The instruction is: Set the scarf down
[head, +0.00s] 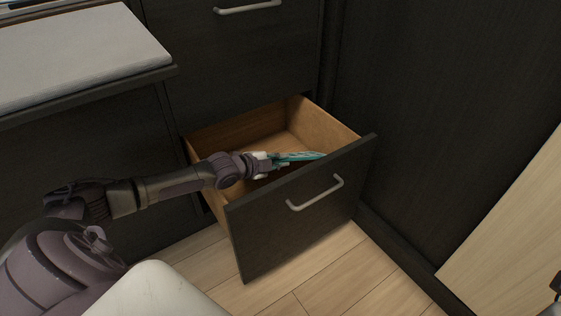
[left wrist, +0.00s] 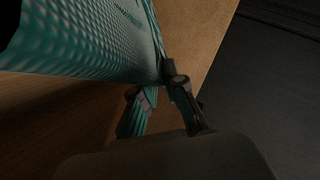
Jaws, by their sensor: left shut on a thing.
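The scarf (head: 302,156) is teal with a fine pattern and shows at my left gripper, inside the open drawer's outline. My left gripper (head: 275,160) reaches over the drawer's left side and is shut on the scarf. In the left wrist view the scarf (left wrist: 95,45) fills the upper left, with a fold of it (left wrist: 132,118) between the fingers (left wrist: 165,100). The open drawer (head: 318,128) has a bare wooden inside and a dark front. I cannot tell whether the scarf touches the drawer's floor. My right gripper is not in view.
The drawer front (head: 300,215) with its metal handle (head: 316,194) stands out over the wooden floor (head: 330,280). A closed drawer (head: 245,50) is above it. A pale countertop or cushion (head: 75,55) is at the upper left. A dark panel (head: 430,120) stands to the right.

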